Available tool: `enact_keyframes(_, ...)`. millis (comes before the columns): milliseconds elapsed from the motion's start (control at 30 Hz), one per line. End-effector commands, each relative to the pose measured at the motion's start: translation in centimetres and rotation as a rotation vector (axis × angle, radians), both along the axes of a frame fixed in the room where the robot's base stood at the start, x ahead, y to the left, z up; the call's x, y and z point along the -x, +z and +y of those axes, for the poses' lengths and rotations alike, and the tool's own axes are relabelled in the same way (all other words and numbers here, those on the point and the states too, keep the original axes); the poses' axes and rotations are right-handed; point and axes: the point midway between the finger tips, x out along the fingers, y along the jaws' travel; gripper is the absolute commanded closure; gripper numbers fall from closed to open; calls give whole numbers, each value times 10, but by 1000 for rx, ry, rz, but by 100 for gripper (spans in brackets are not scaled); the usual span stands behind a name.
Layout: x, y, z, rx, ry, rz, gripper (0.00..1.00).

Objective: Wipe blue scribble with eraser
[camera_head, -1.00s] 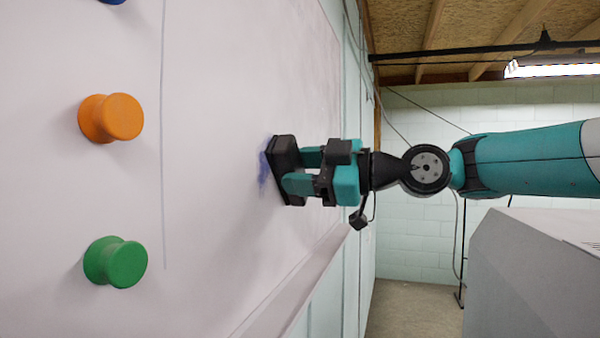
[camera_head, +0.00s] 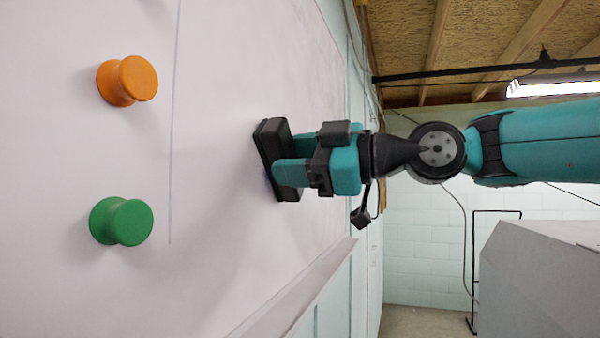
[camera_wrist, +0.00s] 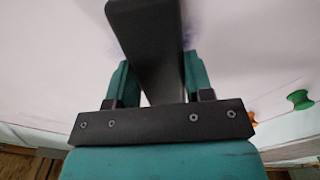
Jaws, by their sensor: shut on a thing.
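My gripper (camera_head: 290,158) is shut on a black eraser (camera_head: 266,150), which lies flat against the whiteboard (camera_head: 215,280) or very close to it. In the wrist view the eraser (camera_wrist: 147,35) runs up between my two teal fingers. A faint blue trace of the scribble (camera_head: 267,178) shows at the eraser's lower left edge. Pale bluish smudges of the scribble (camera_wrist: 192,32) also show beside the eraser in the wrist view. Any marks under the eraser are hidden.
An orange knob (camera_head: 128,80) and a green knob (camera_head: 121,221) stick out from the board at left. A thin line (camera_head: 173,130) runs between them and the eraser. The board's ledge (camera_head: 290,295) is at lower right.

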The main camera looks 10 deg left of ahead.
Motion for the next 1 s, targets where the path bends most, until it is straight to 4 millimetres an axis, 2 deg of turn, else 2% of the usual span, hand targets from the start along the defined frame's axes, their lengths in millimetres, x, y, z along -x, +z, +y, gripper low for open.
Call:
enact_keyframes(33,7,-5,2,-1,5,-2,72)
enact_keyframes(200,20,-3,3,-1,5,-1,72)
enact_keyframes(400,24,1,3,-1,4,0,72)
enact_keyframes(733,22,19,2,-1,2,0,72)
enact_keyframes(1000,-2,19,-1,0,0,1,72)
